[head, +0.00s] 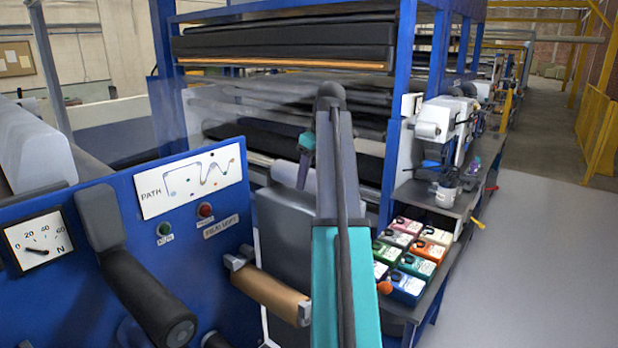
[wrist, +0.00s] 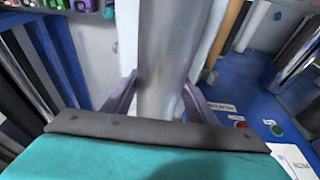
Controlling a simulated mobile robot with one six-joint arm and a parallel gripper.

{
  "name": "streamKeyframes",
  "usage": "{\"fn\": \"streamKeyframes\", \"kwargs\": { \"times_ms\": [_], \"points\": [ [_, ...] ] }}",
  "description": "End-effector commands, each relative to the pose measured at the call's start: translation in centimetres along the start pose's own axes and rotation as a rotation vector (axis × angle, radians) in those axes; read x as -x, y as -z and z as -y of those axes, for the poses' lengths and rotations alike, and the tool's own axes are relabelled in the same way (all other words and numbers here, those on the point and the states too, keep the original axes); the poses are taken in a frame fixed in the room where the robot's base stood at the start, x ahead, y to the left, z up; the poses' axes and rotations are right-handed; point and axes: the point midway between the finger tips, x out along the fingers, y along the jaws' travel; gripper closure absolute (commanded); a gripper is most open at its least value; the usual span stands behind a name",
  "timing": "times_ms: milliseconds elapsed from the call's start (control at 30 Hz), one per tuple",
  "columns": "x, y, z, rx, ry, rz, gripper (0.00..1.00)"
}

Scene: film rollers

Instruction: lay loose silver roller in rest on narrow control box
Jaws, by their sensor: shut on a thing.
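The silver roller (wrist: 163,45) stands out lengthwise between the two purple-grey fingers of my gripper (wrist: 160,92) in the wrist view. The fingers are closed against its sides, and its near end is hidden behind my teal wrist.
A blue panel (head: 110,235) with a gauge, PATH diagram and buttons fills the left. A copper-coloured roller (head: 270,290) sticks out beside it, near a black roller (head: 150,300). Coloured boxes (head: 405,285) stand on a shelf at right. Open floor (head: 540,260) lies beyond.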

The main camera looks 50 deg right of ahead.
Motion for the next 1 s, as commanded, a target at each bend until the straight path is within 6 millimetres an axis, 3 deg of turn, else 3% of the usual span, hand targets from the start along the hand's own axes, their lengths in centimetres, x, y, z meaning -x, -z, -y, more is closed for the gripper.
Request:
{"fn": "streamKeyframes", "kwargs": {
  "times_ms": [1000],
  "points": [
    [-0.78,-0.26,-0.09,-0.001,-0.001,-0.001,0.89]
  ]
}}
